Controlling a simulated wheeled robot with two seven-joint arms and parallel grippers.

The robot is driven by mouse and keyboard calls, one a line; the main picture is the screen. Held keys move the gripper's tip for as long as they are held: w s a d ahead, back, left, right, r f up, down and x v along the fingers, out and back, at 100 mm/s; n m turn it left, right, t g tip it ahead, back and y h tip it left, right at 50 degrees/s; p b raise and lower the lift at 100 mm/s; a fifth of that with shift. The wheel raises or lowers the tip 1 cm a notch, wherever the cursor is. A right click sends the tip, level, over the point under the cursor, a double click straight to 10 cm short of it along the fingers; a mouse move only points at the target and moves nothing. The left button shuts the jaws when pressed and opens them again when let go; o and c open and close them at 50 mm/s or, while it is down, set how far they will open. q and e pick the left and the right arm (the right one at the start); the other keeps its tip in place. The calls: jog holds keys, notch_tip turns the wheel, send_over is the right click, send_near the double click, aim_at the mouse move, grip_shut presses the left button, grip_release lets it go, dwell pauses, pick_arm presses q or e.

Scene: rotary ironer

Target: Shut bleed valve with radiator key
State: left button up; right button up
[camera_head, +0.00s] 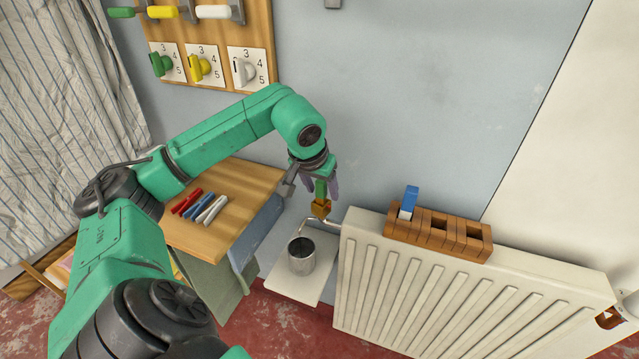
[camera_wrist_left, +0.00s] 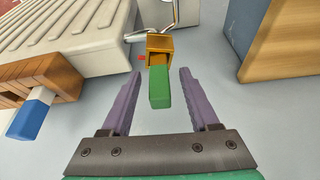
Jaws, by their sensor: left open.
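The radiator key has a green handle (camera_head: 321,188) and a brass-coloured head (camera_head: 321,208). The head sits at the near-left top corner of the white radiator (camera_head: 430,290), by a bent metal spout (camera_head: 312,222). The bleed valve itself is hidden by the key head. My left gripper (camera_head: 320,185) is open above that corner. In the left wrist view, the green handle (camera_wrist_left: 159,92) lies between the two spread purple fingers, with a gap on both sides. The brass head (camera_wrist_left: 159,48) is just beyond the fingertips. My right gripper does not show.
A wooden rack (camera_head: 437,237) stands on the radiator, holding a blue-handled piece (camera_head: 410,199). A metal cup (camera_head: 301,257) stands on a white board (camera_head: 283,283) below the spout. A wooden table (camera_head: 238,187) bears red, blue and white pieces. A dial board (camera_head: 220,32) hangs behind.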

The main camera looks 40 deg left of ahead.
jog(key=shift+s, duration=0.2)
pick_arm(q)
grip_shut()
jog(key=shift+m+b, duration=0.45)
jog(key=shift+m, duration=0.05)
jog(key=shift+f+m+h+b, duration=0.1)
jog(key=shift+m+h+b, duration=0.6)
jog(key=shift+m, duration=0.9)
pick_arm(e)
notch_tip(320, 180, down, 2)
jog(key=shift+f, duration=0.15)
